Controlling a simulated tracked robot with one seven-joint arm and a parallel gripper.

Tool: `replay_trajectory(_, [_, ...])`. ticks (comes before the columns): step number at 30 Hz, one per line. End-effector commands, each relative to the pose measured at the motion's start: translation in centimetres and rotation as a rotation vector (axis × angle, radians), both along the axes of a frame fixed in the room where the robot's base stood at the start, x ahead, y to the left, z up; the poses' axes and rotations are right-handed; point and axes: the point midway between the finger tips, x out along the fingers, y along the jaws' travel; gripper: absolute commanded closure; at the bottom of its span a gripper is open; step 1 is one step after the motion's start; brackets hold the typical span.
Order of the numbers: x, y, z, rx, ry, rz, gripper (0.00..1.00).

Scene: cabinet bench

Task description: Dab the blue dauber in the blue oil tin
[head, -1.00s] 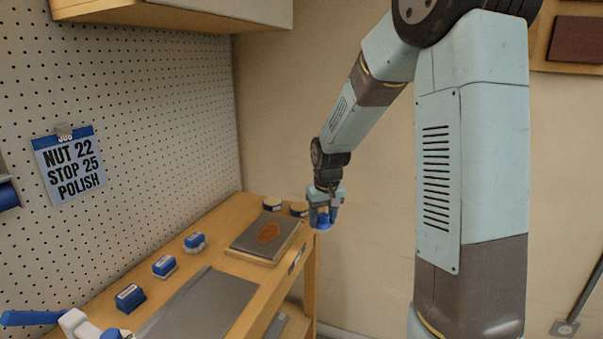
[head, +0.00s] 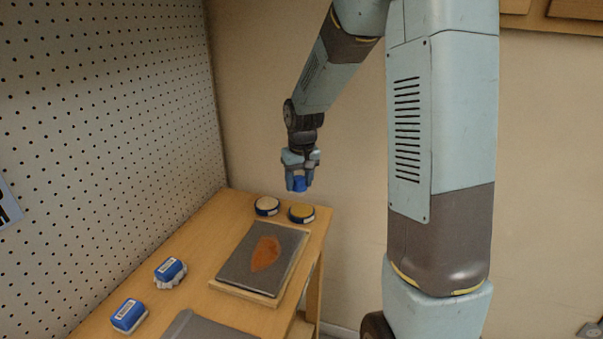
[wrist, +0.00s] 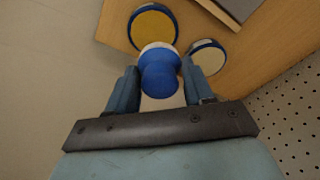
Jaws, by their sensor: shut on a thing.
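My gripper (head: 299,184) is shut on the blue dauber (head: 299,184) and holds it in the air above the far end of the bench. In the wrist view the dauber (wrist: 158,76) sits between my fingers, its pale pad facing away from me. Two round tins with blue sides stand side by side below: one with a cream top (head: 266,204), nearer the pegboard, and one with a yellow top (head: 301,212), nearer the bench's outer edge. In the wrist view the dauber overlaps the edge of the yellow-topped tin (wrist: 152,26); the cream-topped tin (wrist: 208,58) is to its right.
A board with a grey plate (head: 240,268) and an orange-brown patch (head: 266,253) lies before the tins. Blue-topped blocks (head: 170,270) (head: 129,315) stand along the left. The pegboard (head: 110,120) rises at the left. Air around my gripper is clear.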

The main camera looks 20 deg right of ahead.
Motion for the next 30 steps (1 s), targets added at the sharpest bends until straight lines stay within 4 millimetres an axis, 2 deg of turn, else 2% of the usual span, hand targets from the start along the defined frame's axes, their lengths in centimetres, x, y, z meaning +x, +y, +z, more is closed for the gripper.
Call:
replay_trajectory(7, [0.0,-1.5,-1.4,-0.001,0.003,-0.025,0.73])
replay_trajectory(19, [0.0,-1.9,-4.9,0.0,0.002,-0.032,0.73])
replay_trajectory(30, [0.1,-1.9,-6.0,0.0,0.0,-0.033,0.73])
